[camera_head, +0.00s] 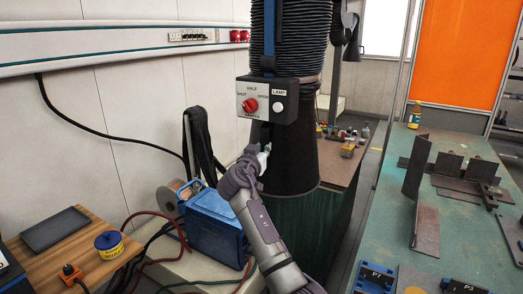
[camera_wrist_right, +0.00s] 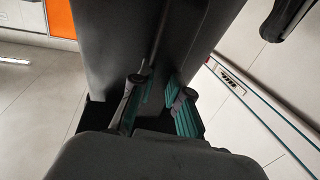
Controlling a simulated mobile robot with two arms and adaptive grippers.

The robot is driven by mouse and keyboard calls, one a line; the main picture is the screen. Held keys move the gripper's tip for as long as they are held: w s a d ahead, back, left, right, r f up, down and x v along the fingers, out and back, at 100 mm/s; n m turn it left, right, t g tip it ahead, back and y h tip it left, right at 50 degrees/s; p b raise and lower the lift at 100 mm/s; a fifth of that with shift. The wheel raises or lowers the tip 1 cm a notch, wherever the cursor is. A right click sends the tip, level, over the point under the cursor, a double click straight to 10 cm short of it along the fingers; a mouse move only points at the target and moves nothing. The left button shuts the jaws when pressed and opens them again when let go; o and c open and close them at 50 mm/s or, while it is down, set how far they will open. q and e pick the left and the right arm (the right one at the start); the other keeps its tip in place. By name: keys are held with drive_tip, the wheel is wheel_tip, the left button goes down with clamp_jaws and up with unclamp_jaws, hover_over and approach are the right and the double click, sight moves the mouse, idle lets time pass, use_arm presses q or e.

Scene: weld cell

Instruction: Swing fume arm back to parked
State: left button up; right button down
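The fume arm's black hood (camera_head: 290,155) hangs in the middle of the head view, below a ribbed black hose (camera_head: 303,38). A grey control box (camera_head: 268,99) on its front has a red knob (camera_head: 250,105) and a white lamp button. My right gripper (camera_head: 265,156) is at the hood's near left side, just below the box. In the right wrist view, its two teal-padded fingers (camera_wrist_right: 160,97) stand a small gap apart in front of the dark hood (camera_wrist_right: 150,40). I cannot tell whether they hold a dark handle. My left gripper is not in view.
A green welding table (camera_head: 395,220) with upright metal plates stands at the right. A blue machine (camera_head: 213,222) with cables is at the lower left, beside a wooden surface (camera_head: 88,262). A wall rail (camera_head: 110,45) runs behind. A wooden-topped bench (camera_head: 338,168) stands behind the hood.

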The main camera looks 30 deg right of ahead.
drive_tip(key=c, duration=1.1)
unclamp_jaws()
drive_tip(key=shift+s, duration=0.15)
drive_tip(key=shift+c, duration=0.2)
drive_tip(key=v, duration=1.2)
drive_tip(key=shift+f, duration=0.1)
